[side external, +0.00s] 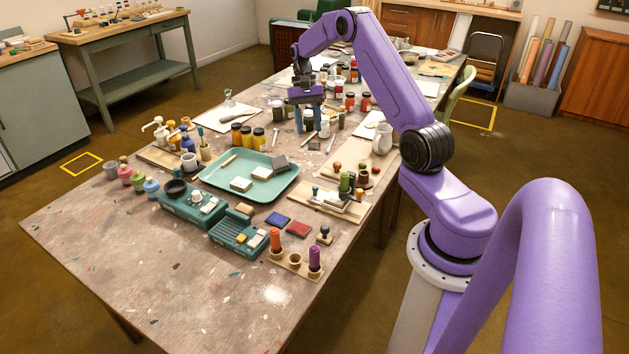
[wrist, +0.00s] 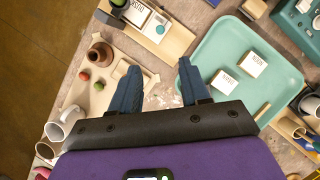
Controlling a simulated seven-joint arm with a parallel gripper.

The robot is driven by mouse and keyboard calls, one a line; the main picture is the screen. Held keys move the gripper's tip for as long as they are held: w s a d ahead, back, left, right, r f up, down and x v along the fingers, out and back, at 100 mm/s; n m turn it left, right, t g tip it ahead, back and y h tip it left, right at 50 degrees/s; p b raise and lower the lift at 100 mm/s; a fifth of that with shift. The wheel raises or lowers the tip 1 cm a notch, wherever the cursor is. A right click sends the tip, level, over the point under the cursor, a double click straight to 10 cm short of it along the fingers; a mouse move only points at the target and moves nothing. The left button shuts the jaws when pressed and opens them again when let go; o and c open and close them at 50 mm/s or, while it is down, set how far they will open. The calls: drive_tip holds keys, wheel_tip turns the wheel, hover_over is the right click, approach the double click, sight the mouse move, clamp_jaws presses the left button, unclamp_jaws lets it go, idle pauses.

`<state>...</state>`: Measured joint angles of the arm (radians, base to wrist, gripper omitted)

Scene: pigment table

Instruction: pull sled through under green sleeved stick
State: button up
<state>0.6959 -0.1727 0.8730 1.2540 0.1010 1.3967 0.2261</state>
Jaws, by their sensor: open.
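My gripper (side external: 309,130) is open and empty, pointing down over the far part of the table, beyond the teal tray. In the wrist view its two blue fingers (wrist: 158,68) are spread, with only tabletop between them. A tan wooden board (side external: 322,208) lies right of the tray, with a pale block on it and a green upright piece (side external: 344,182) beside it. The board also shows at the top of the wrist view (wrist: 176,42), bearing a labelled pale block (wrist: 139,13). I cannot tell for sure which piece is the sled or whether the green piece is the sleeved stick.
The teal tray (side external: 214,181) holds pale labelled blocks and a dark grey one. A white mug (side external: 382,139) and a board with small stamps stand on the right. Several jars crowd around my gripper. The near table corner (side external: 110,235) is clear.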

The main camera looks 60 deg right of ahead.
drive_tip(key=x, duration=1.7)
drive_tip(key=shift+f, duration=0.15)
clamp_jaws()
